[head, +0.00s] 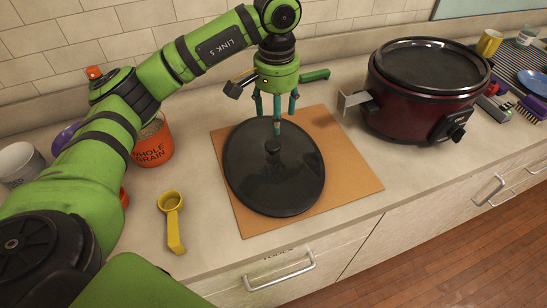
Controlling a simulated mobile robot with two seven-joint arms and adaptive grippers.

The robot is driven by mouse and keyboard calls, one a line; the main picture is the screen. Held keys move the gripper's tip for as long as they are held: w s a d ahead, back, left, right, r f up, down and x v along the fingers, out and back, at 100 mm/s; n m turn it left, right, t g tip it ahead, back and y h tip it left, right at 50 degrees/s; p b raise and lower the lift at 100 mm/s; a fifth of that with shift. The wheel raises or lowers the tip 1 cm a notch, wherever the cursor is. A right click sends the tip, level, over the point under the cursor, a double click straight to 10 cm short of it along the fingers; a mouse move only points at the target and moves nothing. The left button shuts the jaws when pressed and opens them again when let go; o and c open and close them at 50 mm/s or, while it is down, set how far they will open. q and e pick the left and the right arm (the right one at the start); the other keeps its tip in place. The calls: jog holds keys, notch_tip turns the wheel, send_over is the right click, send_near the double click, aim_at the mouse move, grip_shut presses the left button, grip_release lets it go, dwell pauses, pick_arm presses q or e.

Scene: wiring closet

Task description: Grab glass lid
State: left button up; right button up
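A round dark glass lid (250,182) with a black centre knob (272,147) lies on a tan wooden board (345,178) on the counter. My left gripper (277,132) points down over the lid, with its teal fingers just above and behind the knob. One finger reaches down close to the knob; I cannot tell whether it touches. The finger spacing is unclear from this angle. The lid appears to lie flat on the board. My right gripper is not in view.
A dark red slow cooker (400,106) with a dark top stands right of the board. An orange whole grain canister (153,143) and a yellow scoop (172,222) are at left. Brushes and a blue plate (533,82) crowd the far right.

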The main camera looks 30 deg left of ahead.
aim_at(273, 144)
pick_arm(q)
jog(key=f, duration=0.1)
jog(key=f+b, duration=0.1)
jog(key=s+f+b, duration=0.1)
jog(key=shift+d, duration=0.25)
jog(key=shift+w+f, duration=0.1)
jog(key=shift+f, duration=0.15)
jog(key=f+p, duration=0.1)
jog(key=f, duration=0.1)
jog(key=f+p, duration=0.1)
jog(key=f, duration=0.1)
jog(key=a+f+p, duration=0.1)
jog(key=f, duration=0.1)
jog(key=shift+w+f, duration=0.15)
jog(key=shift+f, duration=0.1)
jog(key=c, duration=1.1)
grip_shut()
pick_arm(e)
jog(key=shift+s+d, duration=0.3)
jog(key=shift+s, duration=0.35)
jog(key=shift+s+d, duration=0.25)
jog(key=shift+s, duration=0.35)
